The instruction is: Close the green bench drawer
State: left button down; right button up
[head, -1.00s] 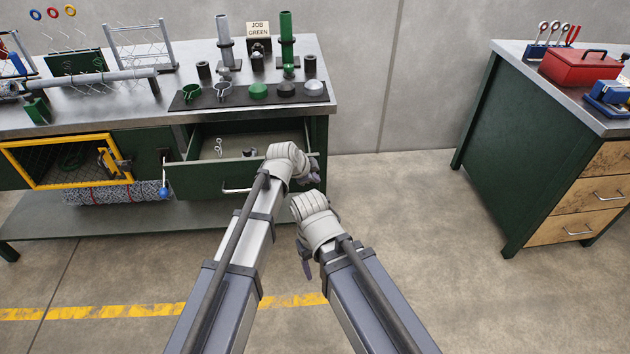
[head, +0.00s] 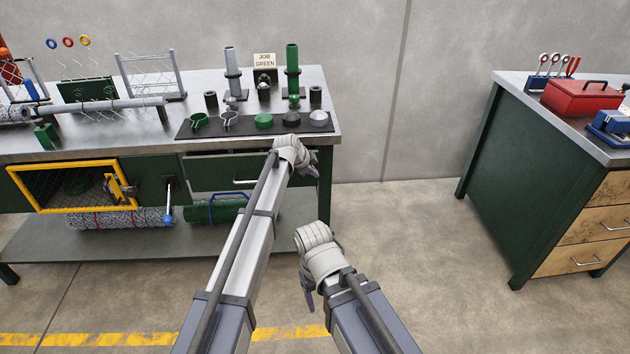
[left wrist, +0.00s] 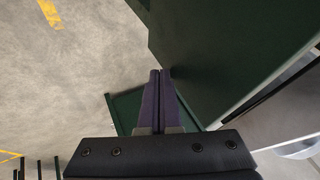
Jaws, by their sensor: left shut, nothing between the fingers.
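The green bench drawer (head: 215,174) is under the left bench's top, with a pale bar handle (head: 245,181) on its front. Its front now sits close to the bench face, and its inside is hidden. A thin lighter line shows along its top, and I cannot tell if it is fully flush. My left gripper (head: 313,164) is at the drawer's right end, partly behind its own wrist. In the left wrist view its fingers (left wrist: 160,72) are together and empty, beside a dark green panel (left wrist: 225,45). My right gripper (head: 307,290) hangs over the floor, its fingers mostly hidden.
The bench top (head: 160,152) holds a dark mat (head: 185,131) with green and grey parts. A yellow-framed mesh door (head: 65,186) is left of the drawer. Rolls lie on the lower shelf (head: 120,241). A second bench (head: 520,165) stands right, with clear floor between.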

pick_arm(q)
jog(key=shift+w, duration=1.2)
jog(key=shift+w+r, duration=0.1)
jog(key=shift+w, duration=0.05)
jog(key=s+a+r+p, duration=0.3)
jog(key=s+r+p, duration=0.4)
jog(key=s+p, duration=0.1)
jog(key=shift+s+a+r, duration=0.4)
jog(key=shift+s, duration=0.35)
pick_arm(e)
notch_tip(320, 180, up, 8)
jog(key=a, duration=0.1)
pick_arm(q)
jog(key=shift+s, duration=0.1)
pick_arm(e)
jog(key=shift+a, duration=0.1)
